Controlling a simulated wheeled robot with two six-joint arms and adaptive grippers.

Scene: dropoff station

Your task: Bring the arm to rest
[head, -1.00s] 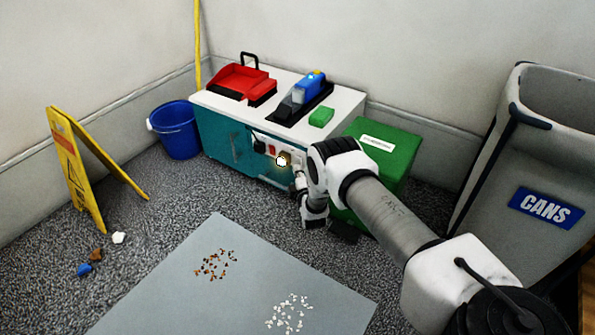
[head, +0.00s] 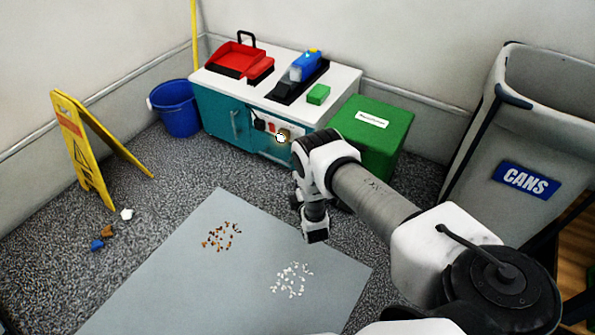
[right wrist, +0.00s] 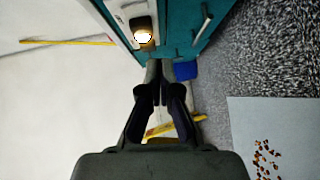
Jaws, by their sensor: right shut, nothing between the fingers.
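My right arm (head: 375,195) comes in from the lower right of the head view. It is bent, with its wrist in front of the green bin. My right gripper (right wrist: 160,75) shows in the right wrist view with its dark fingers together and nothing between them. In the head view its fingertips are hard to make out behind the wrist. The teal cabinet (head: 215,117) with a white top stands beyond the arm, and its front panel carries a lit lamp (head: 281,138). The gripper appears apart from the cabinet. My left gripper is not in view.
A green bin (head: 385,130) stands beside the cabinet, and a grey cans bin (head: 480,150) at right. A grey mat (head: 170,275) holds brown and white bits. A yellow floor sign (head: 75,140) and blue bucket (head: 178,112) stand left.

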